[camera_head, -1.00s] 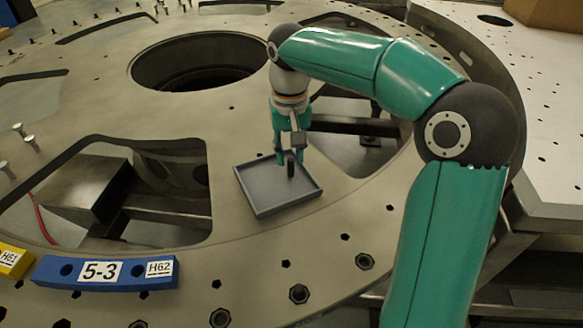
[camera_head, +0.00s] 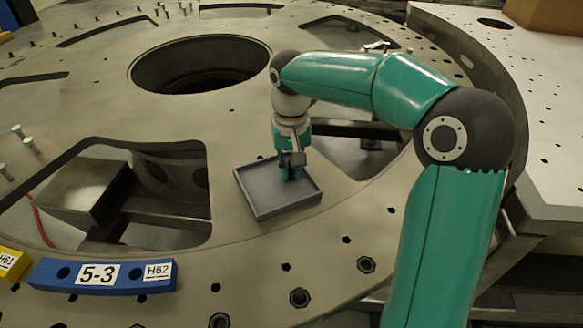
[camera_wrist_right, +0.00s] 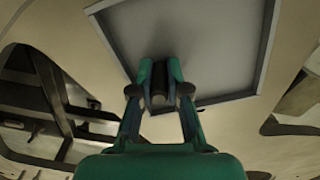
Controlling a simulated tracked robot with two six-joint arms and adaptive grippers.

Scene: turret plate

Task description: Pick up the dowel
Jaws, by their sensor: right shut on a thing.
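The dowel (camera_wrist_right: 159,76) is a short dark cylinder between the fingers of my right gripper (camera_wrist_right: 160,82) in the right wrist view. My right gripper (camera_head: 291,174) is shut on it, pointing down over the grey square tray (camera_head: 258,200). The tray also shows in the right wrist view (camera_wrist_right: 215,45). In the head view the dowel is hidden by the fingers. I cannot tell whether its lower end touches the tray floor. My left gripper is not in view.
The tray lies on a large round metal plate (camera_head: 105,110) with a central hole and several cutouts. A blue block (camera_head: 130,287) marked 5-3 and a yellow block (camera_head: 12,262) lie at the lower left. Several upright pins stand at the left.

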